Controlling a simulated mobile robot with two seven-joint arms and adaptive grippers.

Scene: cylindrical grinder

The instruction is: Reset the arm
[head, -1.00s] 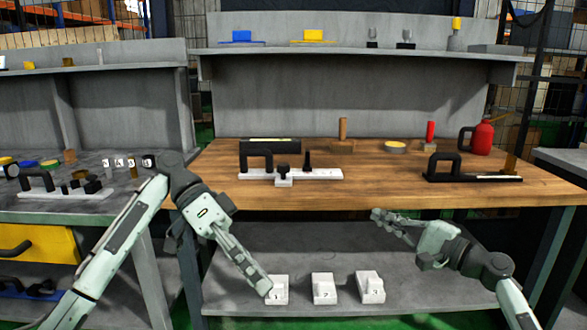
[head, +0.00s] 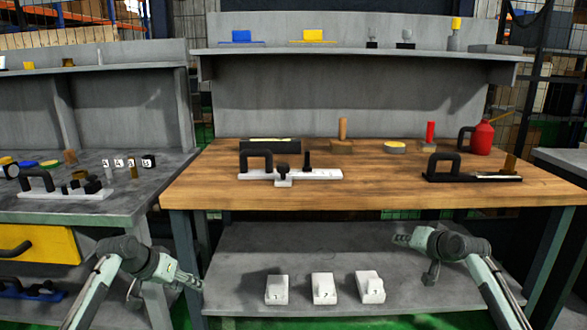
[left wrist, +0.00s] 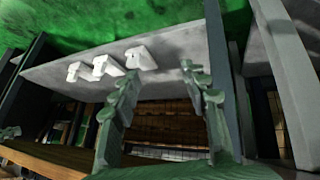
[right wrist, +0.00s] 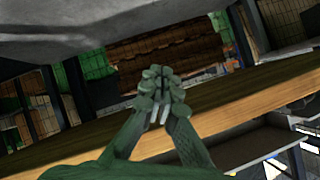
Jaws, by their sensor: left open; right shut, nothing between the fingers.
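My left gripper (head: 192,281) is low at the left, beside the workbench's left front leg, with the forearm rising from the bottom left. In the left wrist view its two fingers (left wrist: 160,78) are spread apart with nothing between them. My right gripper (head: 402,239) is below the bench's front edge, in front of the lower shelf's right part, pointing left. In the right wrist view its fingers (right wrist: 160,80) are together with nothing held. Neither gripper appears to touch the bench.
The wooden workbench (head: 380,195) carries black-handled fixtures (head: 290,174) and a red can (head: 481,138). Three white numbered blocks (head: 323,288) stand on the grey lower shelf (head: 300,250). A grey side table (head: 90,205) with a yellow drawer (head: 45,243) is at the left.

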